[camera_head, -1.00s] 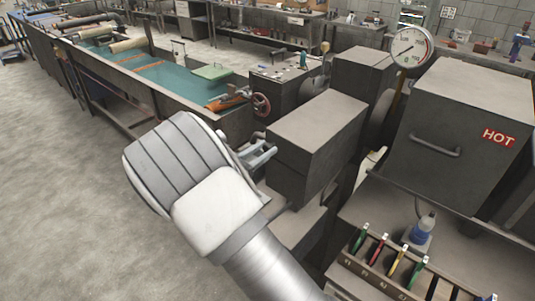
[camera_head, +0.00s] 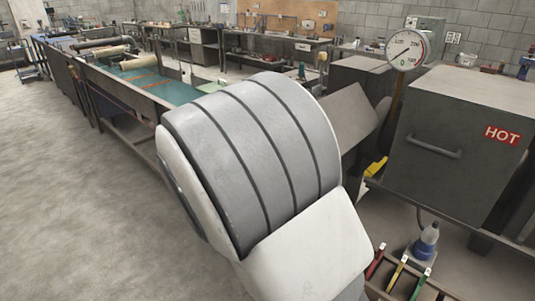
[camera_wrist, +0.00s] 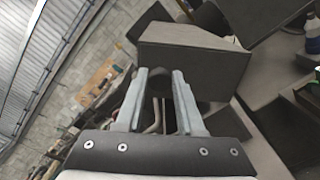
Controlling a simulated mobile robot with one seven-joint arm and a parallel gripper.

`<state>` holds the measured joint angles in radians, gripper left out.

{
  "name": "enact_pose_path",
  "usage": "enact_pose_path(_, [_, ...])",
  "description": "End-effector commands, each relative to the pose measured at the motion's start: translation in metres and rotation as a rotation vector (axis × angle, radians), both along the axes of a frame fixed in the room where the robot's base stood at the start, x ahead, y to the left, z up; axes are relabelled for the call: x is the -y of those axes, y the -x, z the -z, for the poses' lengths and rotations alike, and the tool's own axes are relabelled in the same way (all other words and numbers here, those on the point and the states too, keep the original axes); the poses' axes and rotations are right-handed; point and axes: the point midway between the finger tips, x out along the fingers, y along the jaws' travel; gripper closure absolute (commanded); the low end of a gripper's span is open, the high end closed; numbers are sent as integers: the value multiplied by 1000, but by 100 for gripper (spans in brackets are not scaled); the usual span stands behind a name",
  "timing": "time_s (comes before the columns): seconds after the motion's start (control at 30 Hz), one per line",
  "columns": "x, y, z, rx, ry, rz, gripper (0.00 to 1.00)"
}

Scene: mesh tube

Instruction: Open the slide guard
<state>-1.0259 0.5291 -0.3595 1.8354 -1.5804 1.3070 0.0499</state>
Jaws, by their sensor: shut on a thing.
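A dark grey box-shaped cover, which I take to be the slide guard (camera_head: 345,125), shows partly behind my arm in the head view, with a slanted face. A dark boxy cover also fills the upper middle of the wrist view (camera_wrist: 190,62); it is likely the same part. My gripper (camera_wrist: 158,75) has its two pale fingers close in front of this cover, shut on a dark piece between their tips. That piece is mostly hidden, so its exact shape is unclear. In the head view my large white arm link hides the gripper and the grip.
A grey cabinet (camera_head: 455,140) marked HOT, with a bar handle, stands right. A round dial gauge (camera_head: 407,47) rises beside it. A blue bottle (camera_head: 427,240) and a rack of coloured-handled tools (camera_head: 395,280) sit lower right. A long teal-bedded table (camera_head: 130,72) runs left; the left floor is open.

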Motion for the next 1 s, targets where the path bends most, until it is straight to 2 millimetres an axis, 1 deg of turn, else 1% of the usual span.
enact_pose_path(0.03, [6, 4, 4, 31, -38, 3, 100])
enact_pose_path(0.3, [31, 23, -1, 176, -224, 3, 100])
enact_pose_path(0.57, [52, 39, 1, 301, -381, 2, 100])
enact_pose_path(1.0, [81, 62, 11, 480, -612, -1, 100])
